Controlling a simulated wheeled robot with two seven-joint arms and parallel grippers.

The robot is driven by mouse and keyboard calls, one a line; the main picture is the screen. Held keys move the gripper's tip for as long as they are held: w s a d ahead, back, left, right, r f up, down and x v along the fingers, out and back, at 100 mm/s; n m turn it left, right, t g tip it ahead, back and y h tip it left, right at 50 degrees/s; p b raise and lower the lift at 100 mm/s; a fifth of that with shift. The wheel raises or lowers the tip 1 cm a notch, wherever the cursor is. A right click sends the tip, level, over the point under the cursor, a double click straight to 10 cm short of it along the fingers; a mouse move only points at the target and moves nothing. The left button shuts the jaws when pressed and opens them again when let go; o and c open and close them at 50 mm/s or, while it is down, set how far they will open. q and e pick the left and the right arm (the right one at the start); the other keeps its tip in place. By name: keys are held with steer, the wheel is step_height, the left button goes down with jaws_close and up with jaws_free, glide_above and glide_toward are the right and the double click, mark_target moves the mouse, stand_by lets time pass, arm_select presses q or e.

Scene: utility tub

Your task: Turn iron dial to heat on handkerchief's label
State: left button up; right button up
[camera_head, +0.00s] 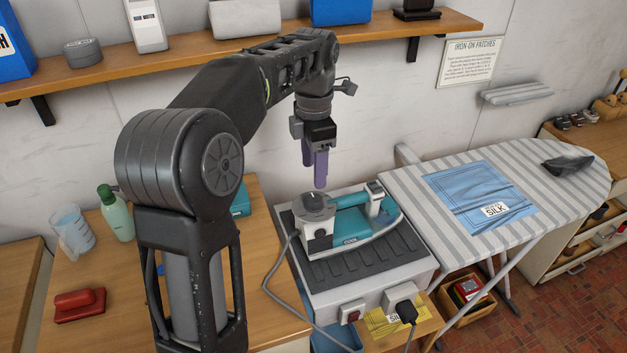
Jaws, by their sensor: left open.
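The teal and grey iron (350,238) rests on a ribbed dark pad on a white stand. Its round dark grey dial (313,205) is on top at the left end; I cannot read its setting. My left gripper (315,180) points down just above the dial, its purple fingers open and empty, apparently apart from the dial. The blue handkerchief (463,191) lies flat on the striped ironing board. Its white label (494,211) reads SILK; smaller print above is unreadable. My right gripper is out of view.
The ironing board (425,218) stands right of the stand, with a dark grey item (567,165) on it. A grey cord (272,283) runs left of the iron. A green bottle (116,218) stands left. A wall shelf (215,52) spans the back.

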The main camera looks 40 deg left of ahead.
mark_target(314, 198)
arm_select(q)
steer(key=shift+s+d+r, duration=0.1)
steer(key=shift+s+d, duration=0.1)
steer(key=shift+a+f+b, duration=0.1)
steer(key=shift+f+b, duration=0.25)
steer(key=shift+f, duration=0.1)
step_height(314, 198, down, 3)
steer(key=shift+r+b, duration=0.15)
steer(key=shift+b, duration=1.1)
steer(key=shift+f, duration=2.15)
steer(key=shift+c, duration=0.2)
jaws_close()
